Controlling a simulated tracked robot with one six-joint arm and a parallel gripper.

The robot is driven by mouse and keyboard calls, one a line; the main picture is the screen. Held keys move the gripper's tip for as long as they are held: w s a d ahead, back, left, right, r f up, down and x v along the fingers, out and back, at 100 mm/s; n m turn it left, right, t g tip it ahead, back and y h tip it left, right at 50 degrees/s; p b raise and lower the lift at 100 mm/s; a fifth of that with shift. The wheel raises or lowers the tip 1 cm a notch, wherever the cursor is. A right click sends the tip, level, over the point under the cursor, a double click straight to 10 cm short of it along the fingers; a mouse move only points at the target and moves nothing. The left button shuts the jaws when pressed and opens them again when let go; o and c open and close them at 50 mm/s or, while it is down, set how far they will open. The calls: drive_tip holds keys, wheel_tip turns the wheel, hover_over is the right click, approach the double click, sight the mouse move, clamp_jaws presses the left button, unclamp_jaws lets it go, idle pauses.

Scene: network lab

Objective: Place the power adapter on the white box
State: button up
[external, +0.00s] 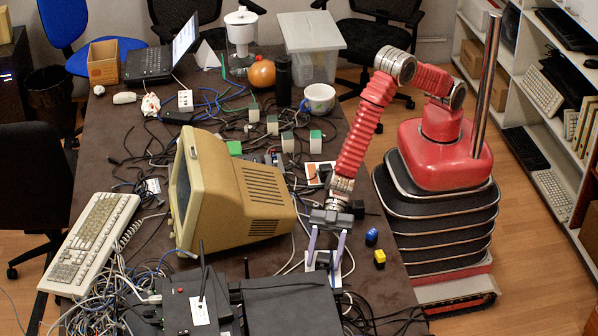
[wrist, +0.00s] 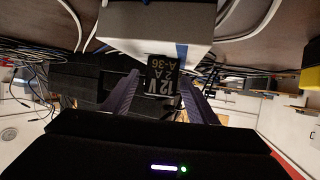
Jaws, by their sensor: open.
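My gripper (external: 323,266) is low over the right side of the dark table, pointing down with its two fingers apart. The power adapter (external: 322,258) is a small black block between the fingers. A white box (wrist: 150,25) with a blue stripe is right against the adapter in that view. In the external view, the white box (external: 346,264) shows only partly behind the fingers. I cannot tell whether the adapter rests on it.
A beige monitor (external: 225,195) stands just left of my gripper. Black network gear (external: 285,305) with antennas lies in front. Cables cover much of the table.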

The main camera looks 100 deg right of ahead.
drive_tip(key=v, duration=0.8)
drive_tip(key=shift+d, duration=0.25)
drive_tip(key=shift+s+r, duration=0.1)
idle(0.3)
drive_tip(key=w+d+r+m+t+h, duration=0.2)
drive_tip(key=w+d+r, duration=0.1)
drive_tip(key=d+r, duration=0.3)
drive_tip(key=w+d+r+m+t+h, duration=0.1)
drive_tip(key=w+d+r+t+h, duration=0.1)
drive_tip(key=w+d+r, duration=0.45)
drive_tip(key=s+d+r+m+t+h, duration=0.1)
drive_tip(key=s+d+r+m+h, duration=0.15)
drive_tip(key=d, duration=0.65)
drive_tip(key=s+d+r+m+h, duration=0.2)
drive_tip(key=s+d+r+h, duration=0.15)
drive_tip(key=d, duration=0.55)
drive_tip(key=s+d+r+m+g+h, duration=0.15)
drive_tip(key=s+d+r+m, duration=0.25)
drive_tip(key=s+d, duration=0.75)
drive_tip(key=s+d+m+g, duration=0.1)
drive_tip(key=s+d, duration=0.1)
drive_tip(key=s, duration=0.6)
drive_tip(key=s+d+m+g, duration=0.1)
drive_tip(key=s+d+g, duration=0.1)
drive_tip(key=s, duration=0.6)
drive_tip(key=shift+s+d+h, duration=0.35)
drive_tip(key=shift+d+h, duration=0.1)
drive_tip(key=shift+d, duration=0.3)
